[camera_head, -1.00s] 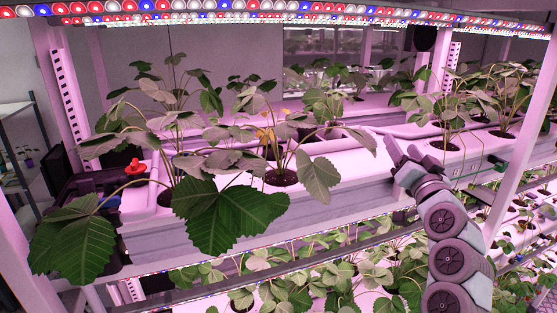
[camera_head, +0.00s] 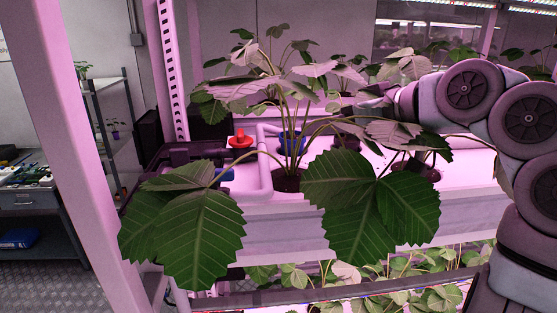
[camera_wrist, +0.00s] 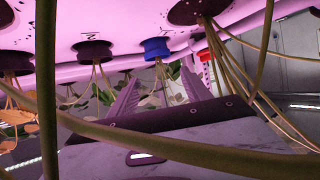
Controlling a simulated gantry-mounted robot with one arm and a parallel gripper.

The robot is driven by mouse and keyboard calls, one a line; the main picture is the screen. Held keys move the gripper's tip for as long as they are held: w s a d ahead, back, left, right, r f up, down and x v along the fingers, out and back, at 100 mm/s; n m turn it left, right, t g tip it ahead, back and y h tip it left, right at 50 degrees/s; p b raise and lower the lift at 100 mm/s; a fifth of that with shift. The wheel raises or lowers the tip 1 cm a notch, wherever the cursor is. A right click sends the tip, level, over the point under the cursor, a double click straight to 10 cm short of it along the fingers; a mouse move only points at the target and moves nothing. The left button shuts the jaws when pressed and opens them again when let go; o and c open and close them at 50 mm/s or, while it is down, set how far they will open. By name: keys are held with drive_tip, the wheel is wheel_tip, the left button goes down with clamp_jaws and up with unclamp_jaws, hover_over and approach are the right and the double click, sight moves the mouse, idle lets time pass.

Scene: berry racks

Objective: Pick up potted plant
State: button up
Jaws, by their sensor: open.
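Potted plants stand in dark round pots along the pink-lit trough. The front plant has long stems and large leaves (camera_head: 370,205), rooted in a dark pot (camera_head: 287,182). Behind its stems a blue pot (camera_head: 292,141) shows in part. In the wrist view, which looks upside down, the blue pot (camera_wrist: 157,48) with stems lies beyond my gripper (camera_wrist: 160,95), in line with the space between its fingers. The fingers are apart and hold nothing. In the head view my gripper (camera_head: 372,103) is partly hidden by leaves, right of the blue pot.
A red-handled valve (camera_head: 240,140) and pipe stand at the trough's left end. A rack post (camera_head: 65,120) rises at the left. Long stems (camera_wrist: 200,145) cross close in front of the wrist camera. Other dark pots (camera_wrist: 92,50) are nearby.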

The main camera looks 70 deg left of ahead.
sight(291, 135)
drive_tip(key=x, duration=0.5)
drive_tip(key=shift+a+f+p, duration=0.2)
drive_tip(key=shift+f+p, duration=0.2)
drive_tip(key=shift+f, duration=0.05)
drive_tip(key=p+x, duration=0.2)
drive_tip(key=x, duration=0.3)
drive_tip(key=shift+a+f, duration=0.1)
drive_tip(key=shift+f, duration=0.1)
drive_tip(key=shift+a+f, duration=0.2)
drive_tip(key=shift+a, duration=0.05)
drive_tip(key=shift+c, duration=0.3)
clamp_jaws()
drive_tip(key=shift+r, duration=0.1)
